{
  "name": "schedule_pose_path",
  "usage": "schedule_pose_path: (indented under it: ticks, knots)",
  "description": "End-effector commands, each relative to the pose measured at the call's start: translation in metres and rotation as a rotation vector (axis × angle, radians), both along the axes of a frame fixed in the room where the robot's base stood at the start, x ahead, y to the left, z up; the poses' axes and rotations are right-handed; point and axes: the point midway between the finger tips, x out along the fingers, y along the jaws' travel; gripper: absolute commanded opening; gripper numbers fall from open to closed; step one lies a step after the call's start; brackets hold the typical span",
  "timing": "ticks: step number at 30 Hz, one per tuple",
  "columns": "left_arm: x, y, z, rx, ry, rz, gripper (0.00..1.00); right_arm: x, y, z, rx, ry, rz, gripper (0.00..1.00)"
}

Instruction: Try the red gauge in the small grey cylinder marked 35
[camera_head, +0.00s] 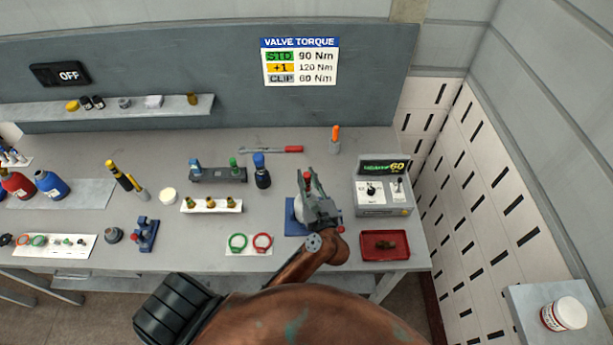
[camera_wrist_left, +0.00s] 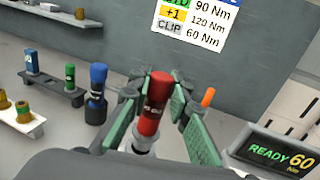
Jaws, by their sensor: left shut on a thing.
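The red gauge (camera_head: 306,176) stands upright between the fingers of my left gripper (camera_head: 318,205), which is shut on it. In the left wrist view the red gauge (camera_wrist_left: 153,106) shows a partly readable "60" and stands between the green-padded fingers (camera_wrist_left: 153,125). A pale grey body (camera_wrist_left: 143,141) shows right below it, probably the small grey cylinder; no mark 35 is readable. I cannot tell how far the gauge goes into it. The gripper is over the blue pad (camera_head: 294,217). My right gripper is out of view.
A dark rack (camera_head: 218,176) holds a blue and a green gauge. A dark cylinder (camera_head: 263,178) with a blue top stands beside it. A display box (camera_head: 384,198) reading 60 and a red tray (camera_head: 370,249) are at right. Green and red rings (camera_head: 263,243) lie in front.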

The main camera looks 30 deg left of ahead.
Motion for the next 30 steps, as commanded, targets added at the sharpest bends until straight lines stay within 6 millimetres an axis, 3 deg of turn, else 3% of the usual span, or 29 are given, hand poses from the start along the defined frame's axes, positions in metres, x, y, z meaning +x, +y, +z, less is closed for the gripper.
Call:
schedule_pose_path:
  ticks: [30]
  knots:
    - [-0.0005, 0.0001, -0.0022, -0.001, 0.0, 0.001, 0.0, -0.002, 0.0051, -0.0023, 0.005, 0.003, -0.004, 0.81]
